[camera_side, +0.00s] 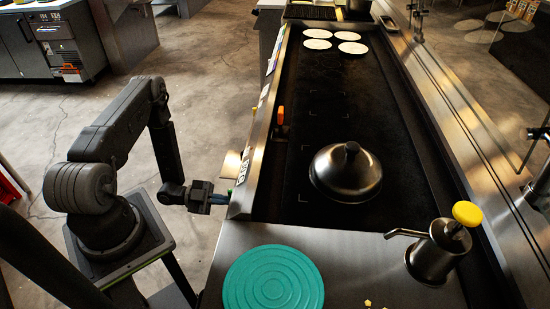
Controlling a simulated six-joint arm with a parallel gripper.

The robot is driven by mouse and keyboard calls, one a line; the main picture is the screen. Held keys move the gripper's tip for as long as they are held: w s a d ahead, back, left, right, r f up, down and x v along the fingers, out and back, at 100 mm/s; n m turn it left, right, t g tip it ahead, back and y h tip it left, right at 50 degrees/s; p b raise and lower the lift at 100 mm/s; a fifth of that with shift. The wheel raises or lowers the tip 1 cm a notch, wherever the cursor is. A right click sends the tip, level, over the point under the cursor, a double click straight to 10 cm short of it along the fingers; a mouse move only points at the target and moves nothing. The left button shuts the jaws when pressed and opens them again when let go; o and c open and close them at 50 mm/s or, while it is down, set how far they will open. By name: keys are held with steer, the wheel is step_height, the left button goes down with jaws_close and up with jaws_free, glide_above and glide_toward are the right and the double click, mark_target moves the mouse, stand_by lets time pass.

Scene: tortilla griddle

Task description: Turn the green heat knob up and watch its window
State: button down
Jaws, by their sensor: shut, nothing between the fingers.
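My gripper (219,199) is shut and empty. It is at the near end of the griddle's front panel (256,150), with its fingertips close to the panel's outer face. I cannot tell whether they touch anything there. Small labels (244,171) show along the panel's top.
A domed steel lid (345,174) sits on the dark griddle (335,75), with several pale tortillas (318,33) at the far end. A teal round lid (273,279) and a yellow-topped pump dispenser (438,250) stand on the near steel counter. An orange handle (280,115) is by the griddle's left edge.

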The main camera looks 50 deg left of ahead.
steer(key=shift+w+d+r, duration=0.15)
steer(key=shift+w+r, duration=0.05)
steer(key=shift+w, duration=0.35)
steer(key=shift+w+a+r, duration=0.45)
steer(key=shift+w+a, duration=0.1)
steer(key=shift+w+a+r, duration=0.1)
steer(key=shift+w+r, duration=0.05)
steer(key=shift+a, duration=0.1)
steer(key=shift+f+v, duration=0.2)
steer(key=shift+v, duration=1.25)
steer(key=shift+f+v, duration=0.2)
steer(key=shift+v, duration=1.3)
